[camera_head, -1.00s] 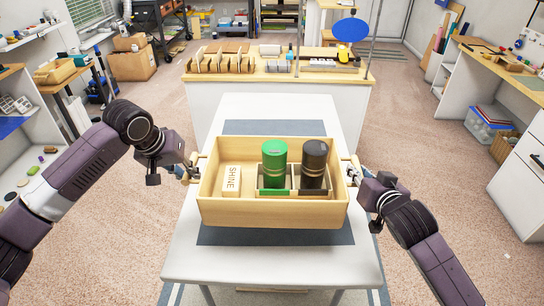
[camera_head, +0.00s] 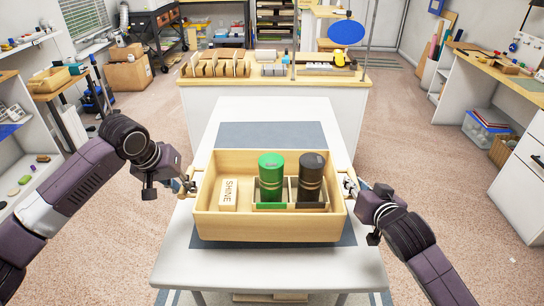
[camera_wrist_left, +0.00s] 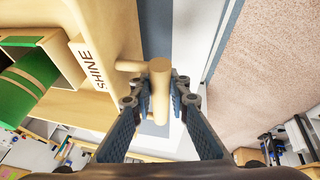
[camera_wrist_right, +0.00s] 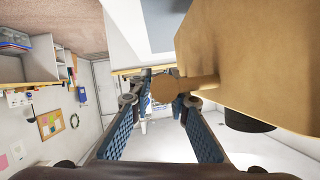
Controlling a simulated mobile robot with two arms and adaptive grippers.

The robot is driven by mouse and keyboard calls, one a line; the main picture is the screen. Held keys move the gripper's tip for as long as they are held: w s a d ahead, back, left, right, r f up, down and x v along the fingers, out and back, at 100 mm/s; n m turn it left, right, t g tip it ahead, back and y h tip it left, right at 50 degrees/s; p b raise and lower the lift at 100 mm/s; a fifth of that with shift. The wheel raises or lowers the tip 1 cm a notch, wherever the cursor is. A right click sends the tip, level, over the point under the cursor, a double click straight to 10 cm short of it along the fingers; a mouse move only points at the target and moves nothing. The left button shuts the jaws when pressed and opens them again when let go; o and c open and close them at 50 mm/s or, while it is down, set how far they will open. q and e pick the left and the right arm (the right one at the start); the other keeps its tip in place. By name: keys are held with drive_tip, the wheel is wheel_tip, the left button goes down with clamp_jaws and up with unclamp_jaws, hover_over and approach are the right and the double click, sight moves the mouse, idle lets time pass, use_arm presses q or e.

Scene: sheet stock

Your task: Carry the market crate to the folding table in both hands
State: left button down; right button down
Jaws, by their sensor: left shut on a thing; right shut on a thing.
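The market crate (camera_head: 268,228) is a light wooden open box, roughly level over the white folding table (camera_head: 190,268) and its blue-grey mat (camera_head: 270,133). I cannot tell whether its base touches the mat. Inside are a green can (camera_head: 271,178), a black can (camera_head: 312,178) and a pale block marked SHINE (camera_head: 229,194); both cans stand upright. My left gripper (camera_head: 190,186) is shut on the crate's left handle (camera_wrist_left: 160,90). My right gripper (camera_head: 350,184) is shut on its right handle (camera_wrist_right: 188,86). The crate hides the middle of the mat.
A wooden-topped counter (camera_head: 275,80) with several items stands behind the table. A workbench (camera_head: 500,85) is at right, with a plastic bin (camera_head: 487,130) beneath it. Shelving stands at left. The carpet (camera_head: 410,145) on both sides of the table is clear.

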use_arm(q)
drive_tip(key=shift+w, duration=0.15)
use_arm(e)
drive_tip(key=shift+a+r, duration=0.1)
drive_tip(key=shift+a, duration=0.15)
